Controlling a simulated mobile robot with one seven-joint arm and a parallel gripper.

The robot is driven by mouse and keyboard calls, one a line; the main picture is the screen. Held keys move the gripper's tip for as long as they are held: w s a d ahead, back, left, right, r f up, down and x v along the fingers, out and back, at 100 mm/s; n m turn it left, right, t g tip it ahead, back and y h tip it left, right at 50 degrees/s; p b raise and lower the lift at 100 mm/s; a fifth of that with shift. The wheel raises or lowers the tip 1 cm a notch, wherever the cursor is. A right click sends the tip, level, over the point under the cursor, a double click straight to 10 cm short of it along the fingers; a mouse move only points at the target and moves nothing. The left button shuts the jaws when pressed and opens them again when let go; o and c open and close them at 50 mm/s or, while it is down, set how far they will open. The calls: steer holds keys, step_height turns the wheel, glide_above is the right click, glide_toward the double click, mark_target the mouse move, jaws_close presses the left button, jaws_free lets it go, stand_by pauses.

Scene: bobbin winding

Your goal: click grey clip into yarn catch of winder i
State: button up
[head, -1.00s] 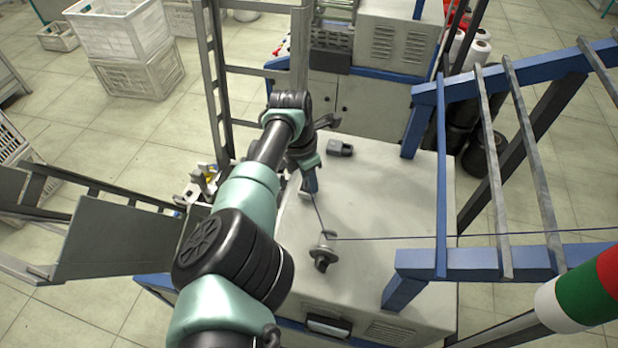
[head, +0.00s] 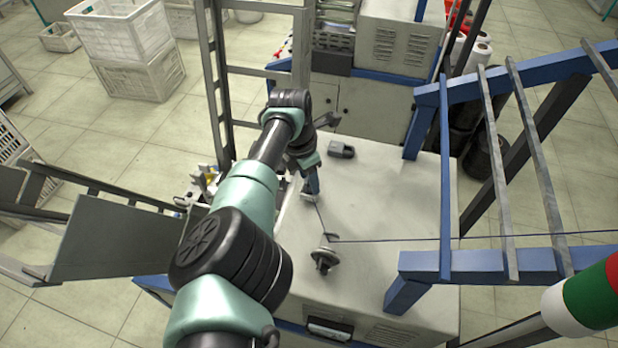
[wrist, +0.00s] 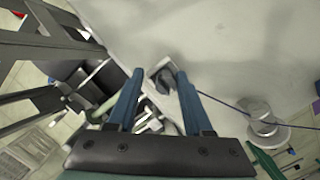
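My gripper (head: 313,188) is low at the left edge of the pale machine top (head: 385,200). In the wrist view its two blue fingers (wrist: 160,73) stand apart, with a gap between them. A small grey piece with a dark middle (wrist: 163,76), seemingly the grey clip, shows between the tips, nearer the right finger. I cannot tell it from the yarn catch. A light piece (head: 308,197) shows below the fingertips in the head view. The dark blue yarn (head: 400,240) runs from the fingertip area past a grey post with a disc (head: 324,260). The post also shows in the wrist view (wrist: 264,122).
A dark grey block (head: 341,149) lies on the machine top behind my gripper. A blue frame with grey bars (head: 445,180) stands on the right. A grey ladder-like upright (head: 218,90) stands behind left. The middle of the top is clear.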

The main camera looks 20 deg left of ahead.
steer(key=shift+s+d+f, duration=0.15)
steer(key=shift+s+f, duration=0.2)
steer(key=shift+f, duration=0.15)
steer(key=shift+s+d+f, duration=0.15)
steer(key=shift+s+f, duration=0.2)
steer(key=shift+f, duration=0.15)
steer(key=r+p, duration=0.2)
steer(key=shift+w+p, duration=0.1)
steer(key=shift+p, duration=0.2)
step_height(320, 180, up, 13)
steer(key=a+p, duration=0.1)
steer(key=p, duration=1.4)
steer(key=shift+s+a, duration=0.35)
steer(key=shift+s, duration=0.05)
steer(key=shift+f, duration=0.1)
